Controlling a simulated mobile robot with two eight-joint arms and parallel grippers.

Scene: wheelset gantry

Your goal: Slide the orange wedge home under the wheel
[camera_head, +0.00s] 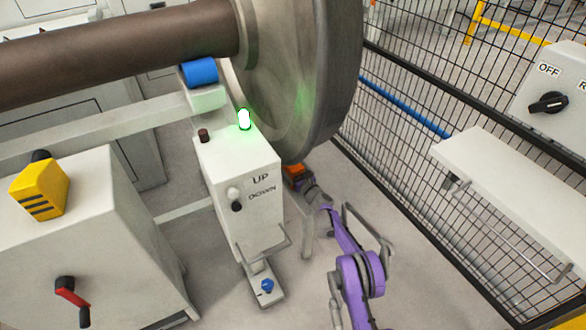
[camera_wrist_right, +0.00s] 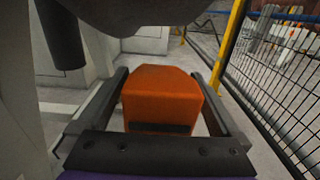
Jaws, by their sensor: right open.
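The orange wedge (camera_wrist_right: 162,98) is on the floor between the fingers of my right gripper (camera_wrist_right: 165,100), which is open around it with a gap at the right finger. In the head view the wedge (camera_head: 294,172) shows as a small orange patch under the lower edge of the large grey wheel (camera_head: 325,75), partly hidden. My right gripper (camera_head: 303,184) is low at the near side of the wedge, at the end of my purple arm. In the right wrist view the wheel's dark underside (camera_wrist_right: 150,12) hangs just above and beyond the wedge; contact cannot be told. My left gripper is not in view.
A white UP/DOWN control box (camera_head: 240,185) with a lit green lamp stands left of my right arm. A mesh fence (camera_head: 450,110) and a white shelf (camera_head: 510,195) are at the right. A cabinet with a red-handled switch (camera_head: 90,260) is at the left.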

